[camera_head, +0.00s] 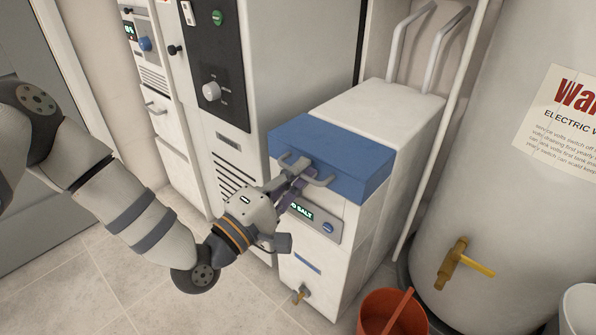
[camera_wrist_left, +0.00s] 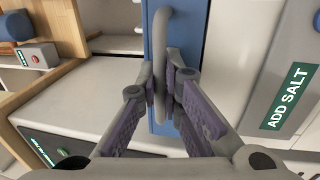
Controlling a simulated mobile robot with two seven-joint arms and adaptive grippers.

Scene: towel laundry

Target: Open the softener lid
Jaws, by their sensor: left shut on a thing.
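The softener (camera_head: 330,260) is a white cabinet with a blue lid (camera_head: 340,150) across its upper front, lying flush and looking closed. A grey bar handle (camera_head: 320,180) stands out from the lid's front face. My left gripper (camera_head: 291,170) is shut on the handle, left of its middle in the head view. In the left wrist view the handle (camera_wrist_left: 161,30) passes between the fingertips (camera_wrist_left: 163,82), in front of the blue lid (camera_wrist_left: 183,35). The softener's panel reads "ADD SALT" (camera_wrist_left: 288,97). My fingers and wrist hide part of the handle and panel. My right gripper is not in view.
A tall grey-white machine (camera_head: 225,90) with a knob stands left of the softener. A large tank (camera_head: 500,160) with a brass tap (camera_head: 452,262) stands at the right. An orange bucket (camera_head: 392,312) is on the floor near the softener. The tiled floor (camera_head: 120,285) at front left is clear.

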